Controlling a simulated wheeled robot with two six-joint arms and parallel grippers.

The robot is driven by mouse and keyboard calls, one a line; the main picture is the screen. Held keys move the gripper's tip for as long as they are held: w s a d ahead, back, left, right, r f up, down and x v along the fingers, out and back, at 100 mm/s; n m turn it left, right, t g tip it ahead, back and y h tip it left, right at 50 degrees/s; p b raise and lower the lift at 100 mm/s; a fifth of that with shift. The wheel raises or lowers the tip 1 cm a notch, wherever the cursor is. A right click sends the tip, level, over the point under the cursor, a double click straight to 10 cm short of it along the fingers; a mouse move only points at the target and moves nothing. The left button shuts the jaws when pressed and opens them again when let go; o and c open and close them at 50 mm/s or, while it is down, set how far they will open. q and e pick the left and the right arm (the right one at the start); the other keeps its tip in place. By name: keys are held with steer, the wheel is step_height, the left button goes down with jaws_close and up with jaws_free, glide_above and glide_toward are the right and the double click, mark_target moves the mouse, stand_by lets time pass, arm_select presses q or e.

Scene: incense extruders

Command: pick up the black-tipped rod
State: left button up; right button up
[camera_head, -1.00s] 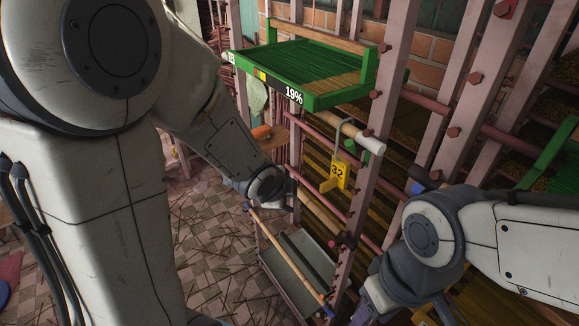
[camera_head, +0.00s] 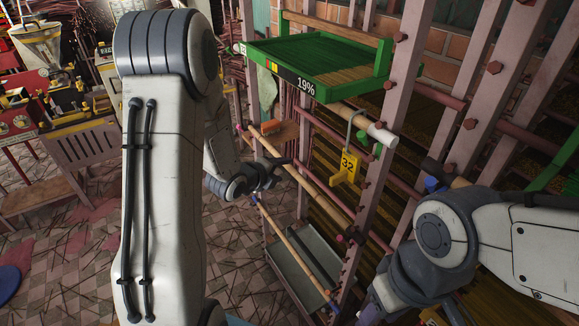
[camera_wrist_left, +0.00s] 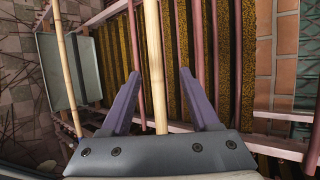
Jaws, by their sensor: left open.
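A pale wooden rod (camera_head: 310,190) slants along the rack front, its lower right end dark near a rack post. I take it as the black-tipped rod, though the tip is small. My left gripper (camera_head: 279,172) is at this rod's upper half, partly hidden by its own wrist. In the left wrist view, a rod (camera_wrist_left: 153,65) runs between the two open purple fingers of the left gripper (camera_wrist_left: 159,88), apart from both. No tip shows there. A second rod (camera_head: 285,235) with a blue lower end lies below; a rod also shows left of the fingers (camera_wrist_left: 68,80). My right gripper (camera_head: 375,300) is low, fingers unclear.
A green tray (camera_head: 325,92) marked 19% sits above on the rack. A yellow tag (camera_head: 345,168) reading 32 hangs near a pinkish post (camera_head: 385,120). A grey tray (camera_head: 300,280) is below the rods. A red cabinet (camera_head: 20,125) stands far left.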

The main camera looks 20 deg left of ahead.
mark_target(290, 170)
arm_select(q)
steer(key=p+x, duration=0.1)
steer(key=x, duration=0.3)
steer(key=shift+s+a+f+p, duration=0.1)
steer(key=shift+s+f+p, duration=0.05)
steer(key=shift+f+p, duration=0.2)
steer(key=shift+w+f, duration=0.25)
steer(key=shift+w, duration=0.1)
jaws_close()
stand_by(0.8)
